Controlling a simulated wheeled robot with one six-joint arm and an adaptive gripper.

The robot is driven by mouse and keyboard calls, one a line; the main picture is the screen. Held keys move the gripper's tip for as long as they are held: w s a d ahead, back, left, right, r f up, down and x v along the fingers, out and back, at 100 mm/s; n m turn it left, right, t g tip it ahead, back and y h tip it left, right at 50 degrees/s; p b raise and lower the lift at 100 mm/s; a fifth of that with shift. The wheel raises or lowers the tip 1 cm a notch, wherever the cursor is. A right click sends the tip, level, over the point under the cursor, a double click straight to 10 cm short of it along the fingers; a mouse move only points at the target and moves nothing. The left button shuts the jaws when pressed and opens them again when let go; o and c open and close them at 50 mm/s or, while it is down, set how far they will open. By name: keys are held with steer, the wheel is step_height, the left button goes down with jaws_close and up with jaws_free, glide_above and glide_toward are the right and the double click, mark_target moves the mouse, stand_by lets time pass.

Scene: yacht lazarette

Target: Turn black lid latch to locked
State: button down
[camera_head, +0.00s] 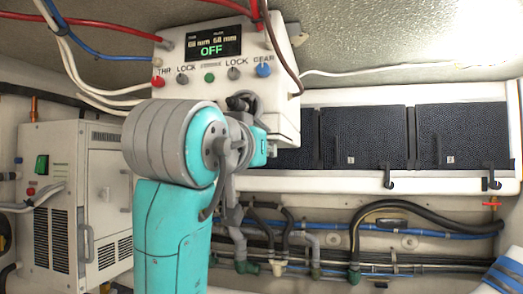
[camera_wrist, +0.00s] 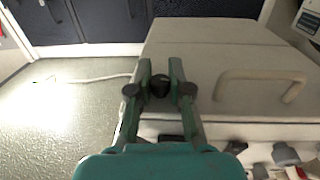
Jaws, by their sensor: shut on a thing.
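In the wrist view, my gripper (camera_wrist: 160,72) has its two green fingers on either side of a small round black knob, the black lid latch (camera_wrist: 160,86). The fingers are shut on it. The latch sits on a pale box lid (camera_wrist: 215,60), near its left edge. The fingers hide its sides, and I cannot tell which way it is turned. In the head view, my arm hides the fingertips and the held latch.
A beige handle (camera_wrist: 262,76) stands right of my gripper. In the head view, a control box (camera_head: 217,92) reading OFF has cables above it. Dark panels (camera_head: 362,137) with black hooks (camera_head: 389,178) line the right wall, above hoses (camera_head: 375,208). A white cabinet (camera_head: 62,143) stands left.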

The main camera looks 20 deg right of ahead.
steer(key=n+t+y, duration=0.1)
steer(key=n+y, duration=0.1)
steer(key=n+t+y, duration=0.2)
steer(key=y, duration=0.1)
steer(key=shift+d+y, duration=0.15)
steer(key=shift+y, duration=0.15)
steer(key=n+y, duration=0.2)
steer(key=y, duration=0.1)
steer(key=n+t+y, duration=0.1)
steer(key=n+y, duration=0.1)
steer(key=y, duration=0.2)
steer(key=shift+n, duration=0.4)
steer(key=n+g+y, duration=0.1)
steer(key=n+y, duration=0.3)
steer(key=y, duration=0.2)
steer(key=shift+y, duration=0.4)
steer(key=shift+n+g+y, duration=1.3)
steer(key=shift+n+y, duration=0.2)
steer(key=shift+y, duration=0.4)
steer(key=c, duration=1.1)
jaws_free()
steer(key=shift+o, duration=0.2)
